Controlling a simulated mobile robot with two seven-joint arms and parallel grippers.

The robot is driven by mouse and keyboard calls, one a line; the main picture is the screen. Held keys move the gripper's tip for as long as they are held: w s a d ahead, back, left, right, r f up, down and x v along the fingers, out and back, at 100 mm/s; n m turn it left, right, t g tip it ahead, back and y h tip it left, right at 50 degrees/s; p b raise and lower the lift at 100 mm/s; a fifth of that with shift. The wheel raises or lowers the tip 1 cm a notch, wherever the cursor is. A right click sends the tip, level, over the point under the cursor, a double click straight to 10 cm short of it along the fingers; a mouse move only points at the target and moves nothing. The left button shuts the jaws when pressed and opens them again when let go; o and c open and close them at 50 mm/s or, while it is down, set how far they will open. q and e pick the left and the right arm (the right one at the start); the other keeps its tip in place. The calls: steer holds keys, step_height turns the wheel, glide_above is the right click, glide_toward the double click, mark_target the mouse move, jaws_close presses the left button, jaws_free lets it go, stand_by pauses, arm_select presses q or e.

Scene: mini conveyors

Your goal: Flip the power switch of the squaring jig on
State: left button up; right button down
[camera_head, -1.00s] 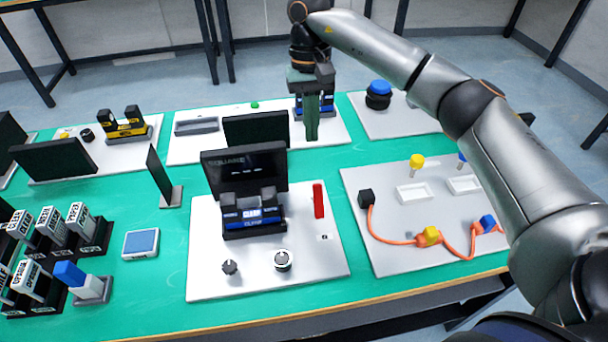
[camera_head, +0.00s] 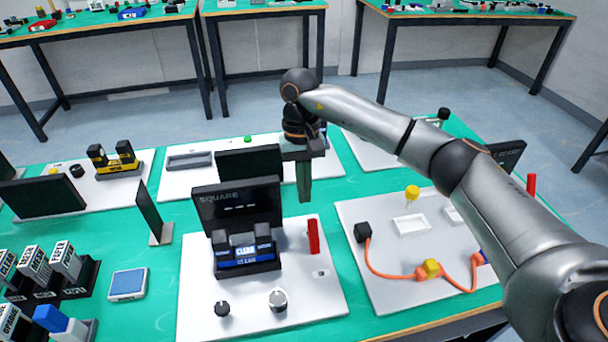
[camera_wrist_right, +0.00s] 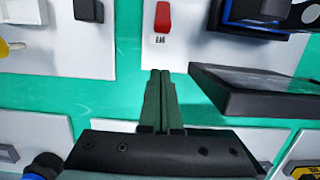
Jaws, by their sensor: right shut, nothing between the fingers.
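The squaring jig has a dark screen (camera_head: 238,207) lettered "SQUARE" and a black-and-blue clamp block (camera_head: 247,254) on a white board (camera_head: 200,305). An upright red lever (camera_head: 313,237), which looks like its power switch, stands at the board's right side. It also shows in the wrist view as a red piece (camera_wrist_right: 163,17) beside a small printed label. My right gripper (camera_head: 304,200) is shut and empty, pointing down just behind the red lever. In the wrist view its closed fingertips (camera_wrist_right: 161,76) are apart from the lever. My left gripper is not in view.
A second dark screen (camera_head: 250,162) stands close to the left of my right gripper. A black knob (camera_head: 222,309) and a silver dial (camera_head: 278,299) sit at the board's front. A board with an orange cable (camera_head: 390,273) lies to the right. Green table shows between the boards.

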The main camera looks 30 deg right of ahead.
mark_target(314, 236)
steer(key=f, duration=0.4)
steer(key=shift+s+a, duration=0.1)
steer(key=shift+s, duration=0.3)
steer(key=shift+s+a+r+p, duration=0.15)
steer(key=shift+s+r+p, duration=0.2)
steer(key=shift+s, duration=0.25)
steer(key=shift+s+a+r+p, duration=0.15)
steer(key=shift+s+r+p, duration=0.1)
steer(key=shift+s+r, duration=0.25)
steer(key=shift+s+a+r, duration=0.1)
steer(key=shift+s+r, duration=0.05)
steer(key=shift+s, duration=0.35)
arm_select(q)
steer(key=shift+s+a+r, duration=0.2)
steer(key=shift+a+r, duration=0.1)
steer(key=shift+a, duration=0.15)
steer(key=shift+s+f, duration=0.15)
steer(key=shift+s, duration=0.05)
